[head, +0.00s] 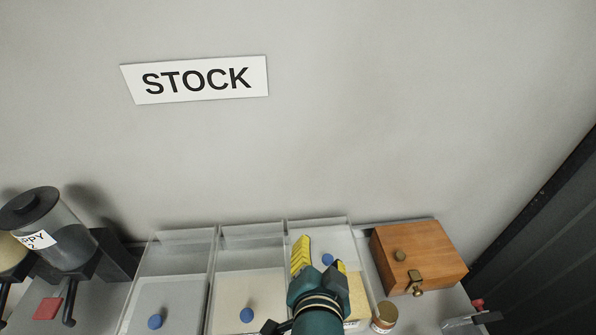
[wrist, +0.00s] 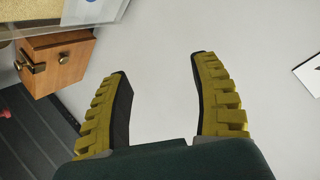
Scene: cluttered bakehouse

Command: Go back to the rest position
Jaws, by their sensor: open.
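My gripper (head: 321,262) is in front of and above the right-hand clear bin in the head view. Its yellow ribbed fingers are spread, with the dark green wrist below them. In the wrist view my gripper (wrist: 160,65) is open, with nothing between the fingers but the plain grey wall behind. My arm hides part of the bins beneath it.
Clear lidded bins with blue knobs (head: 155,321) line the shelf. A wooden box (head: 425,255) and a small jar (head: 384,317) stand right of my gripper. A dispenser (head: 55,235) stands far left. A STOCK sign (head: 196,80) hangs on the bare wall.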

